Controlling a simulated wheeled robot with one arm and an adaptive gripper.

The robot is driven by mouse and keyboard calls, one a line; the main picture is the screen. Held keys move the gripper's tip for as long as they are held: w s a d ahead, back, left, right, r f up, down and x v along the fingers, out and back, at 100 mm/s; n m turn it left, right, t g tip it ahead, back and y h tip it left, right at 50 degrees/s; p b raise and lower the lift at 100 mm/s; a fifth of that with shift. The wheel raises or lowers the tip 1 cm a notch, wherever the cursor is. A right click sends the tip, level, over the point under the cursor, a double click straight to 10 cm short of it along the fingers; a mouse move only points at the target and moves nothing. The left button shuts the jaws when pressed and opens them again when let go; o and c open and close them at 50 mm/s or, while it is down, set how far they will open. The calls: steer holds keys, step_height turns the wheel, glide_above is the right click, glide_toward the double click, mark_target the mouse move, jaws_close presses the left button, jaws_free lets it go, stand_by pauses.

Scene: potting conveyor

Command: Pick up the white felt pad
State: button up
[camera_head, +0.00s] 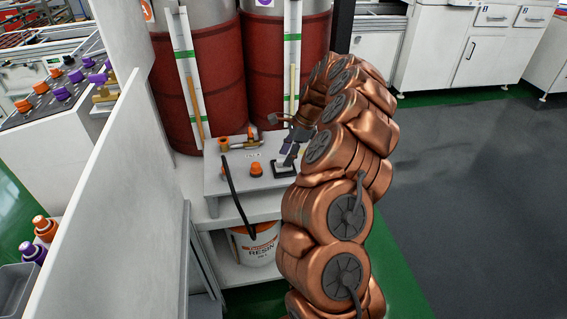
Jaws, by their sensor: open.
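A small whitish piece (283,162), which may be the white felt pad, shows at a dark square base (284,170) on the right side of the grey bench top. It is too small and too covered to be sure. My gripper (287,138) is dark and open, over the right part of the bench. It is close to the dark base, and I cannot tell whether they touch. My copper arm and the gripper hide the bench's right edge and part of the base.
The bench top (225,185) also carries a brass valve (240,142) and an orange knob (256,168). A black hose (236,195) hangs over its front edge. A resin bucket (257,245) stands on the shelf below. Red-jacketed drums (205,85) stand behind. A white partition (110,200) rises at left.

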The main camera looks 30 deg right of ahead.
steer(key=shift+x, duration=1.05)
steer(key=shift+c, duration=0.3)
jaws_close()
